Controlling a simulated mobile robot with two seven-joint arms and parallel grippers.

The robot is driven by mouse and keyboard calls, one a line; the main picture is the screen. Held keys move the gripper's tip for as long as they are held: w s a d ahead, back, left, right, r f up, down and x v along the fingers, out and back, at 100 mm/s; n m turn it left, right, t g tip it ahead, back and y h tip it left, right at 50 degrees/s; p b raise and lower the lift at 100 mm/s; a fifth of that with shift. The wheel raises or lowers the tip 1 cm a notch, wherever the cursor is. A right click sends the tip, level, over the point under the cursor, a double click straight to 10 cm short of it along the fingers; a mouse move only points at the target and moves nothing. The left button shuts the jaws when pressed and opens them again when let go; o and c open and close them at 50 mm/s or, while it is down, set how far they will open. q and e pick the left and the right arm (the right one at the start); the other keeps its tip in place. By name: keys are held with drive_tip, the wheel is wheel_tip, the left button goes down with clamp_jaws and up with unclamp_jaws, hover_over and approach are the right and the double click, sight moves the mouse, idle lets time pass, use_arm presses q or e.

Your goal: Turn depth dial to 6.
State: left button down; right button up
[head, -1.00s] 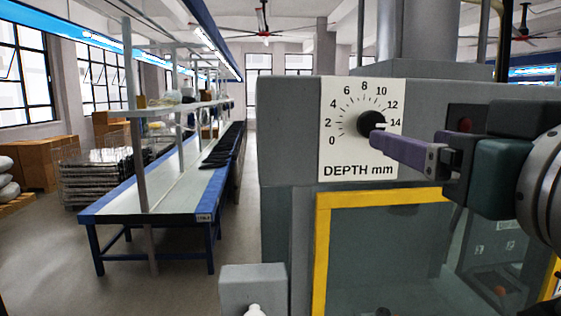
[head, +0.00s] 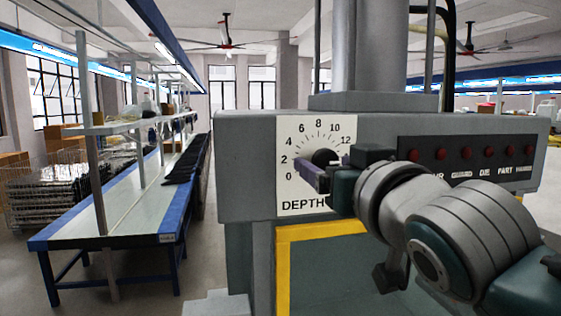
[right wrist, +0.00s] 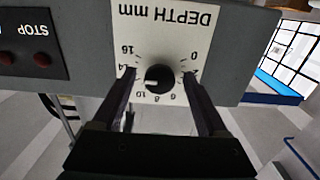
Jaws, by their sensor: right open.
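The depth dial (head: 325,157) is a round black knob on a white plate (head: 291,135) marked "DEPTH mm", with numbers around it. In the right wrist view the dial (right wrist: 160,78) appears upside down. Its small white mark points to picture left, roughly toward 12 to 14; the exact reading is unclear. My right gripper (head: 313,172) is in front of the plate, its arm hiding the plate's lower right. In the right wrist view the gripper (right wrist: 158,73) is open, with one finger on each side of the dial and visible gaps to it. My left gripper is not in view.
The plate is on a grey machine front (head: 245,165) with a dark panel of red buttons (head: 460,155) to the right. A yellow frame (head: 283,270) is below. A long workbench (head: 125,215) stands at the left, with open floor between it and the machine.

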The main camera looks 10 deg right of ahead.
drive_tip(key=shift+c, duration=0.4)
clamp_jaws()
idle(0.4)
drive_tip(key=n+p, duration=0.1)
drive_tip(key=n, duration=0.4)
drive_tip(key=shift+r+n, duration=0.1)
drive_tip(key=shift+n, duration=0.2)
drive_tip(key=n+p, duration=0.2)
drive_tip(key=n, duration=0.4)
drive_tip(key=n+p, duration=0.1)
drive_tip(key=n, duration=0.5)
drive_tip(key=shift+d+n, duration=0.1)
drive_tip(key=shift+n, duration=0.2)
drive_tip(key=n+p, duration=0.1)
drive_tip(key=n, duration=0.4)
drive_tip(key=shift+p, duration=0.4)
drive_tip(key=shift+n, duration=0.4)
